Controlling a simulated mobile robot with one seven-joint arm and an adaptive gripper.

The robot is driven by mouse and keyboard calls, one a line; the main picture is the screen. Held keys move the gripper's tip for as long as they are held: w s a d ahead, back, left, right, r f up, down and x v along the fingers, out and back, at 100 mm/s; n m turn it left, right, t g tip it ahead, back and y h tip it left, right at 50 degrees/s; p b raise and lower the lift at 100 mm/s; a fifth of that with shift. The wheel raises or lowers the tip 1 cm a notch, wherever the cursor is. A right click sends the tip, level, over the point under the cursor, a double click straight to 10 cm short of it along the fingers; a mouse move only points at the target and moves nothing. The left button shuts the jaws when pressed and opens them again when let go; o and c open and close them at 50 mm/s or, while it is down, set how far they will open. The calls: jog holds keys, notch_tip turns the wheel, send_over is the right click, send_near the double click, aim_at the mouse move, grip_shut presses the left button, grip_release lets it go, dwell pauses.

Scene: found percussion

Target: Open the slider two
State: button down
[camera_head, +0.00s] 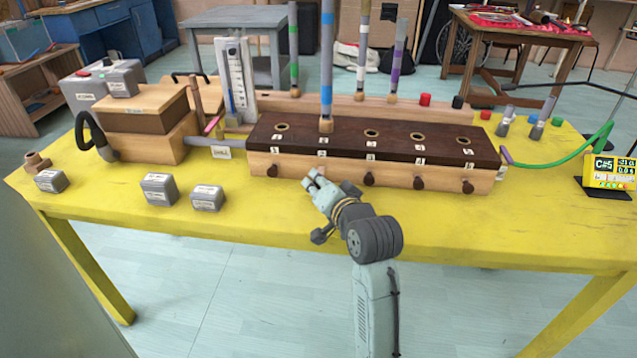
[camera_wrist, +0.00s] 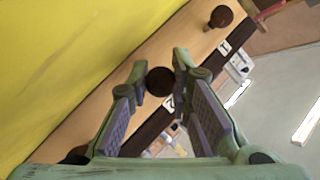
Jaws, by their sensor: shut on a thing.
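The long wooden box (camera_head: 400,148) with a dark top stands on the yellow table. Round dark slider knobs line its front, such as the left-end knob (camera_head: 271,170) and the third knob (camera_head: 368,178). My gripper (camera_head: 312,179) is at the front face by the second position, and its fingers hide the knob there in the head view. In the wrist view my gripper (camera_wrist: 161,66) has its fingers on both sides of slider two's dark knob (camera_wrist: 160,80), shut on it. Another knob (camera_wrist: 221,16) shows beyond. A blue-banded tube (camera_head: 327,70) stands upright at the second hole.
Several grey labelled blocks, such as one block (camera_head: 159,188), lie on the yellow table (camera_head: 270,225) to the left. A wooden bellows-like box (camera_head: 145,120) stands behind them. A green hose (camera_head: 580,150) and small display (camera_head: 608,172) are at right. The front table strip is clear.

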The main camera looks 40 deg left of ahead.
jog(key=c, duration=1.7)
grip_release()
jog(key=v, duration=0.7)
jog(key=shift+d+r, duration=0.1)
jog(key=shift+d, duration=0.1)
